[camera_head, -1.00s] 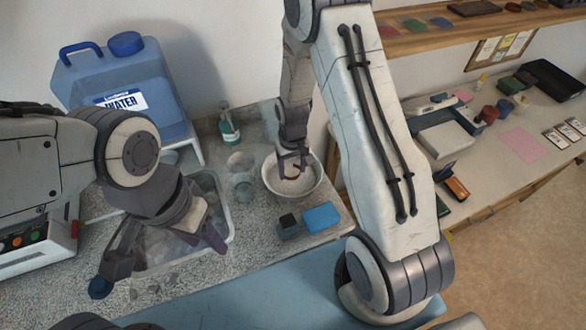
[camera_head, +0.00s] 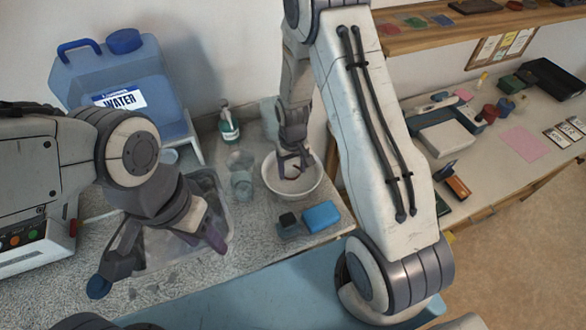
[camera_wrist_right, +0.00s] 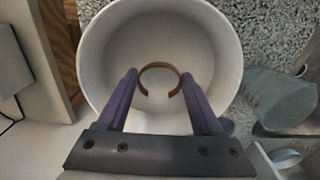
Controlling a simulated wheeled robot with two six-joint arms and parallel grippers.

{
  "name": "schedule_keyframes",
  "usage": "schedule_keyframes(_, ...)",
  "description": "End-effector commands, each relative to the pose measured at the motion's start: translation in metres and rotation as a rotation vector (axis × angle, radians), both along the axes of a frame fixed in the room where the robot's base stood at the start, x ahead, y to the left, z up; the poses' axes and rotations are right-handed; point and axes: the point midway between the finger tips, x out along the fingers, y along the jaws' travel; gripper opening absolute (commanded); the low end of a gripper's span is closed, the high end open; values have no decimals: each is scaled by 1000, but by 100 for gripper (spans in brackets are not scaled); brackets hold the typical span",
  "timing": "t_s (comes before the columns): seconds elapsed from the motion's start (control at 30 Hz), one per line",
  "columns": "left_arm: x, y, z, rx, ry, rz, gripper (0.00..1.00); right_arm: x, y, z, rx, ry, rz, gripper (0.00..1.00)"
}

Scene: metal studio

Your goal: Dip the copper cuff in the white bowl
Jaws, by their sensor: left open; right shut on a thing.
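The white bowl (camera_head: 315,188) stands on the speckled counter in the head view. My right gripper (camera_head: 294,168) points down over and into its opening. In the right wrist view, the copper cuff (camera_wrist_right: 160,67) is an open ring held between the two fingertips of my right gripper (camera_wrist_right: 160,80), within the bowl's outline (camera_wrist_right: 95,55). Its height above the bowl's bottom is hard to judge. In the head view the gripper mostly hides the cuff. My left gripper (camera_head: 157,264) is open and empty, low in front of the grey sink tub.
Left of the bowl stand a clear glass (camera_head: 241,180) and a green-white bottle (camera_head: 229,128). A blue sponge (camera_head: 321,216) and a small dark jar (camera_head: 288,224) sit in front. A water jug (camera_head: 165,95) is behind the tub (camera_head: 224,190).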

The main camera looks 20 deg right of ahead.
Motion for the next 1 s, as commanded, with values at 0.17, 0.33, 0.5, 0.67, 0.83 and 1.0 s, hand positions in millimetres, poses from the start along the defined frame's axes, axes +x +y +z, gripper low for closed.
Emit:
schedule_keyframes(0.17,0,0,0,0,0,0,50,0,0,0,0,-1,0,14)
schedule_keyframes(0.33,0,0,8,0,0,0,50,0,0,10,0,-1,0,14)
schedule_keyframes(0.5,0,0,8,0,0,0,50,0,0,9,0,0,0,14)
schedule_keyframes(0.67,0,0,0,0,0,0,50,0,0,0,0,0,0,14)
schedule_keyframes(0.83,0,0,-1,0,0,0,50,0,0,-3,0,-1,0,14)
schedule_keyframes(1.0,0,0,7,0,0,0,50,0,0,7,0,-1,0,14)
